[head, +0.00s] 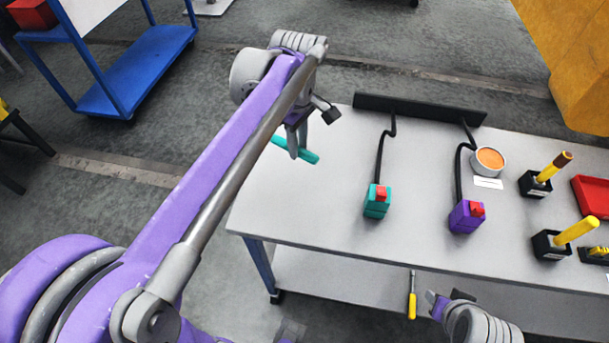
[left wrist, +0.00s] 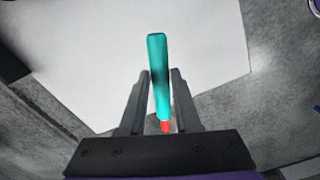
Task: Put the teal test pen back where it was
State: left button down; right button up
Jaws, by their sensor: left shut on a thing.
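My left gripper (head: 298,147) is shut on the teal test pen (head: 310,157) near the table's back left corner, apart from the holders. In the left wrist view the teal pen (left wrist: 158,70) stands between the two fingers of the left gripper (left wrist: 160,92), its red tip toward the palm. The pen's middle is partly hidden by the fingers in the head view. A teal block with a red top (head: 377,203) and a purple block with a red top (head: 466,217) stand on the table, each with a black cable. My right gripper (head: 440,301) shows only partly at the bottom.
The white table (head: 320,215) is bare at left. A black bar (head: 420,108) runs along its back. At right are a bowl with orange contents (head: 488,160), black holders with yellow-handled tools (head: 552,245) and a red tray (head: 592,196). A yellow-handled tool (head: 411,303) shows below the front edge.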

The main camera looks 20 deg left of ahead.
aim_at(299, 179)
pick_arm(q)
notch_tip(299, 179, down, 10)
jog(key=shift+f+b, duration=0.1)
jog(key=shift+b, duration=0.25)
jog(key=shift+f, duration=0.15)
jog(key=c, duration=0.6)
grip_release()
jog(key=shift+r, duration=0.45)
notch_tip(299, 179, up, 12)
jog(key=shift+a+f+p, duration=0.1)
jog(key=shift+f+p, duration=0.1)
jog(key=shift+p, duration=0.3)
